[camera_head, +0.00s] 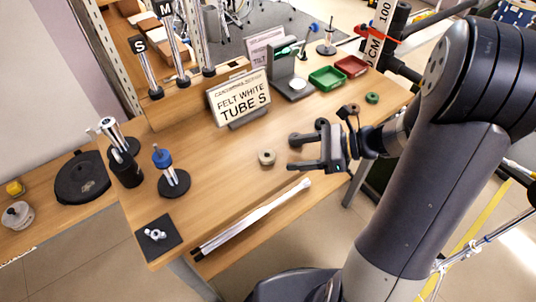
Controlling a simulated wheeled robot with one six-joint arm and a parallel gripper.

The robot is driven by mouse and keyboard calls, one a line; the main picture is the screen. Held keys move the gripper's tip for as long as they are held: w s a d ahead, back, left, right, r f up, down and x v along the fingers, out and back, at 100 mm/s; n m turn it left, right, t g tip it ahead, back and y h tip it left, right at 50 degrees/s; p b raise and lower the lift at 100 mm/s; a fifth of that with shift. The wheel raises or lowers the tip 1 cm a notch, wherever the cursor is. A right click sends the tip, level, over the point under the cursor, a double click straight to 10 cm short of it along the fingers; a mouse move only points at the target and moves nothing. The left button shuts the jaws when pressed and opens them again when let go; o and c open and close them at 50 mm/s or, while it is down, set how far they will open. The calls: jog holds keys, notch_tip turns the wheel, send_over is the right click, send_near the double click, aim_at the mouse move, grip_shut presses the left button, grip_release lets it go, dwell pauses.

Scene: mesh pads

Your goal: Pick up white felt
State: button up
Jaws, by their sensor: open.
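A small pale beige-white ring (267,157), which looks like the white felt, lies on the wooden table (225,185). It has a darker hole in its middle. My gripper (293,154) comes in from the right, low over the table. Its two dark fingers are apart and point left. The ring is just left of the fingertips, roughly level with the gap, and not between them. Nothing shows between the fingers. I cannot tell the fingers' exact height above the table. A sign reading "FELT WHITE TUBE S" (240,98) stands behind the ring.
Green (327,78) and red (351,66) trays stand at the back, beside a grey device (288,75). A blue-topped stand (170,172) is at left. Bare tabletop surrounds the pale ring.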

aim_at(264, 156)
jog(key=shift+r+b+x, duration=0.1)
jog(key=shift+b+x, duration=0.1)
jog(key=shift+x, duration=1.35)
jog(key=shift+r+b+x, duration=0.15)
jog(key=shift+b+x, duration=0.05)
jog(key=shift+x, duration=1.35)
jog(key=shift+c, duration=0.2)
jog(key=c, duration=1)
